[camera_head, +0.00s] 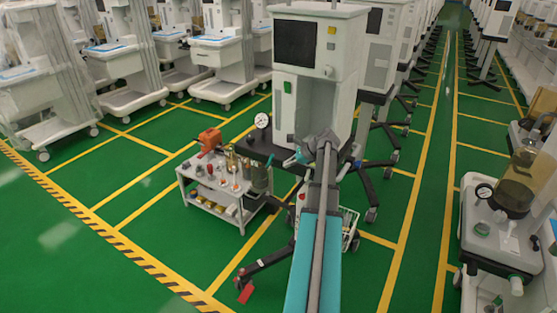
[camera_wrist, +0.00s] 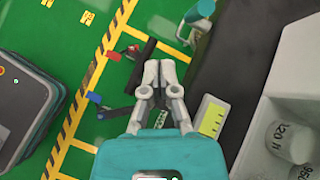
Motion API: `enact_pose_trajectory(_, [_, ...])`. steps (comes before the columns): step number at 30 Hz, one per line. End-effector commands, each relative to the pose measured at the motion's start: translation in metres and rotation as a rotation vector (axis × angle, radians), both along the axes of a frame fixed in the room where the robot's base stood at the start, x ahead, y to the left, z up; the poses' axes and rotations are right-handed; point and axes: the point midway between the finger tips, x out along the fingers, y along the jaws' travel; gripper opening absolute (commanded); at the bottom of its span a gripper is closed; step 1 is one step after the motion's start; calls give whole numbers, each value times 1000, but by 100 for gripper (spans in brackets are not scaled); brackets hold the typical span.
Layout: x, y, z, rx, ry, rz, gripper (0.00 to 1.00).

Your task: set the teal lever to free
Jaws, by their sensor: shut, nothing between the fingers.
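My gripper (camera_wrist: 159,70) points down in the wrist view, its two pale fingers together with nothing between them. In the head view, my arm reaches out to the front of the near white anaesthesia machine (camera_head: 314,80), and a small teal part at its end looks like my gripper's body. I cannot clearly pick out the teal lever. No free marking is readable.
A small white trolley (camera_head: 217,196) with several items stands left of the machine. A red pedal (camera_head: 244,292) sits on a dark leg on the green floor. A blue pedal (camera_wrist: 94,98) and a yellow-green label (camera_wrist: 211,121) show in the wrist view. Another cart (camera_head: 507,230) stands right.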

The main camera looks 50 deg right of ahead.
Motion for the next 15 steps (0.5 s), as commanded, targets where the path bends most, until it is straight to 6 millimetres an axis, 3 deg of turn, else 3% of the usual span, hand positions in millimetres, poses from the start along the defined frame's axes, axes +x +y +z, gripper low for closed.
enact_pose_trajectory(11, [-28, -27, 47, 216, -190, -182, 0])
enact_pose_trajectory(15, [-36, -34, 43, 275, -239, -222, 0])
